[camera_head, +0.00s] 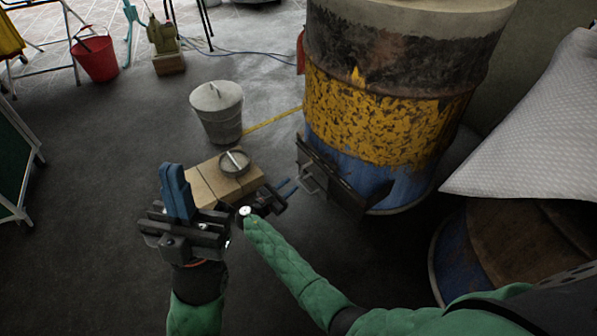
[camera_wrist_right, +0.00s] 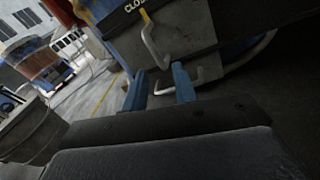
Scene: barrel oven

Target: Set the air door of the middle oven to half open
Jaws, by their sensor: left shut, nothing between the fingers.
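The oven (camera_head: 385,110) is a rusty barrel with yellow and blue paint. Its dark air door box (camera_head: 342,182) sits low on the front, with a thin metal handle (camera_head: 309,184). In the right wrist view the bent handle (camera_wrist_right: 150,45) hangs below a lettered plate (camera_wrist_right: 133,6), part of a word starting "CLO" showing, beside a yellow piece (camera_wrist_right: 145,16). My right gripper (camera_head: 288,186) is just left of the handle; its blue fingers (camera_wrist_right: 158,85) are apart, with nothing clearly gripped. My left gripper (camera_head: 173,170) is shut and empty, pointing up. How far the door stands open is unclear.
A stack of wooden blocks (camera_head: 215,182) with a small round pan (camera_head: 234,164) lies behind my grippers. A lidded metal bucket (camera_head: 217,112) stands beyond it. Another barrel (camera_head: 500,250) and a white textured sheet (camera_head: 545,125) are at right.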

